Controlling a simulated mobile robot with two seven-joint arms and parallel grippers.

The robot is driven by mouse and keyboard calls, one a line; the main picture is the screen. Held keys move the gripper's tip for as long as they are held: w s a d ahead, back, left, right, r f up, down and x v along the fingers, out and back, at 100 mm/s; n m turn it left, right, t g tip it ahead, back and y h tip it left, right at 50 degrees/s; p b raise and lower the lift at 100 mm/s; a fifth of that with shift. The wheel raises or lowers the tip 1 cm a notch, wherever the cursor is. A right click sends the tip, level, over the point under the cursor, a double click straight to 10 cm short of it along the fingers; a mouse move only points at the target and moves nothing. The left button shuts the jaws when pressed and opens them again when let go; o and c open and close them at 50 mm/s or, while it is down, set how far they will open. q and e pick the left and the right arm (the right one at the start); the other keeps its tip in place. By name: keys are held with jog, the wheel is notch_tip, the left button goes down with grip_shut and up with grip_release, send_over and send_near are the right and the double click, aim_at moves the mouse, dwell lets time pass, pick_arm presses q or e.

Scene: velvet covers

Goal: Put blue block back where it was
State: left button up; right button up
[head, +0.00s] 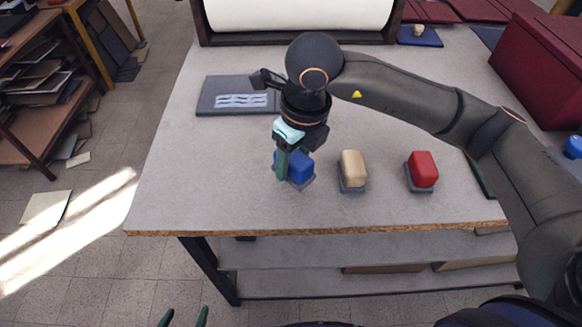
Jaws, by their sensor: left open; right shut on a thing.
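The blue block (300,166) is on or just above a grey pad (304,185) at the left of a row near the table's front edge. My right gripper (283,166) points down and is shut on the blue block; its fingers cover the block's left side. I cannot tell whether the block touches the pad. My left gripper (183,318) shows only as fingertips at the bottom edge, apart and empty, below the table's front edge.
A cream block (353,166) and a red block (423,168) stand on grey pads to the right. A dark grey board with pale wavy stripes (241,100) lies behind. A white roll (300,14) is at the back. The table's left side (175,190) is clear.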

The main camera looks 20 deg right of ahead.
aim_at(299, 158)
jog(key=shift+w+f, duration=0.3)
jog(key=shift+w+f+p, duration=0.2)
jog(key=shift+f+p, duration=0.1)
jog(key=shift+f, duration=1.4)
jog(key=shift+f, duration=0.1)
jog(key=shift+f, duration=0.15)
jog(key=o, duration=1.3)
jog(key=shift+r, duration=0.2)
jog(key=shift+r, duration=0.2)
jog(key=r, duration=0.4)
jog(key=s+r, duration=0.1)
jog(key=r, duration=0.6)
jog(key=shift+s+d+r, duration=0.3)
jog(key=shift+s+d, duration=0.05)
